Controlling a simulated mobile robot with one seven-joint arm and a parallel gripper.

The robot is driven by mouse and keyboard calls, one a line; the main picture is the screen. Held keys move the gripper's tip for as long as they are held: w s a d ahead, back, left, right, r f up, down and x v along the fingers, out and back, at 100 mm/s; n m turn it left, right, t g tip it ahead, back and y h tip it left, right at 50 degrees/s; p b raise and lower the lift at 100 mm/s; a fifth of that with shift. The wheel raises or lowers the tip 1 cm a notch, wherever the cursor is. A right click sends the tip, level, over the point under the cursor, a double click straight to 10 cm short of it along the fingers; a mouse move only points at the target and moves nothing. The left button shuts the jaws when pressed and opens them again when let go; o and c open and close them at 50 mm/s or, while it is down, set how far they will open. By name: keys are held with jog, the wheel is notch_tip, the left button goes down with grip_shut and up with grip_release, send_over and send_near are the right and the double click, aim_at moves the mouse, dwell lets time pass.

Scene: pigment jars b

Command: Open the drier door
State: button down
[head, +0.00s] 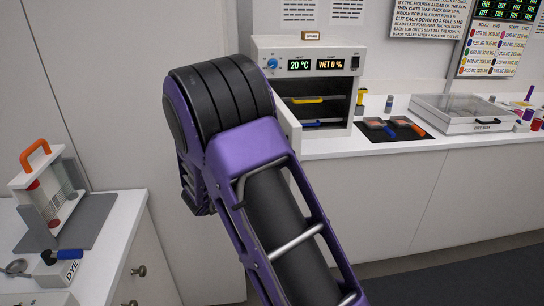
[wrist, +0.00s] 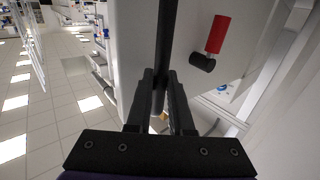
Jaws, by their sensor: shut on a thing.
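The drier (head: 310,54) stands on the back counter in the head view, its displays reading 20 °C and WET 0 %. Its door (head: 288,118) stands open, swung out on the left side, partly hidden by my arm. Inside show shelves with a yellow-handled and a blue-handled item. In the wrist view my gripper (wrist: 160,80) is shut on a dark upright bar (wrist: 168,30), which looks like the door handle, along a pale panel (wrist: 200,75), likely the door. A red grip on a black stub (wrist: 216,35) sits on this panel. My gripper is hidden in the head view.
Right of the drier are a dark mat (head: 375,134) with orange-and-blue-handled tools, a yellow item (head: 360,98) and a clear-lidded box (head: 475,112). A rack with an orange handle (head: 37,158) stands on the left counter. Tiled floor (wrist: 40,120) is clear at left in the wrist view.

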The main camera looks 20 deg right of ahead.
jog(key=shift+w+r, duration=0.15)
jog(key=shift+r, duration=0.1)
jog(key=c, duration=0.8)
grip_release()
jog(key=shift+f, duration=0.2)
jog(key=v, duration=1.7)
jog(key=shift+s+a+b, duration=0.15)
jog(key=shift+s+b, duration=0.1)
jog(key=shift+b, duration=0.1)
